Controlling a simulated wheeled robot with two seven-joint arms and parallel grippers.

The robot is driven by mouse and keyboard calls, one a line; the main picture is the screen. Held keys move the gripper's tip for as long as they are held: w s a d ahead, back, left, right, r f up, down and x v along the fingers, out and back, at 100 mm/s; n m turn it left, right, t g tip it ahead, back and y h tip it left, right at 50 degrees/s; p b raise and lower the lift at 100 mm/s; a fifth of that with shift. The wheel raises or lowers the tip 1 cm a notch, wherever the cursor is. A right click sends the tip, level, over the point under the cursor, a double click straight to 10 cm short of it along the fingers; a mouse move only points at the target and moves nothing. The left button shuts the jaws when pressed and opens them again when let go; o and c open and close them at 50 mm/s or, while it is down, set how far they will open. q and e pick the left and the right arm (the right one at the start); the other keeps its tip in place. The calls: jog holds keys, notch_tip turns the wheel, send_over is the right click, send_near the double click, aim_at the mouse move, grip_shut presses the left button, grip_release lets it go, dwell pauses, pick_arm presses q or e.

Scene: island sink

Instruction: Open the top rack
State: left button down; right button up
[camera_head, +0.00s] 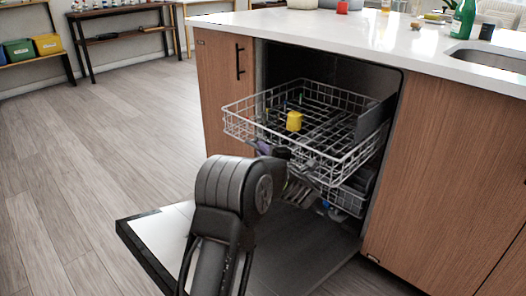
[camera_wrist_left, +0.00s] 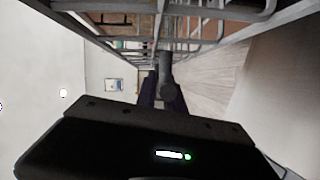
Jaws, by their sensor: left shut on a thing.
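The top rack (camera_head: 345,155) is a white wire basket, pulled partly out of the dishwasher. A yellow cup (camera_head: 294,121) stands in it. My left gripper (camera_head: 280,154) is at the rack's front edge, below and in front of the cup. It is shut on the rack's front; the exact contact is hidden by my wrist. In the left wrist view, the rack's wires (camera_wrist_left: 205,22) fill the top, close to the fingers. My right gripper is in neither view.
The dishwasher door (camera_head: 165,228) lies lowered in front, under my left arm. A lower basket (camera_head: 346,199) with utensils is below the top rack. Wooden cabinet panels (camera_head: 440,160) flank the opening. A white counter (camera_head: 370,35) is above. Open floor (camera_head: 110,130) lies to the left.

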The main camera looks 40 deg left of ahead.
pick_arm(q)
jog(key=shift+s, duration=0.4)
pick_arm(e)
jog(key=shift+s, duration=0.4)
pick_arm(q)
jog(key=c, duration=1.5)
grip_release()
jog(key=shift+o, duration=0.2)
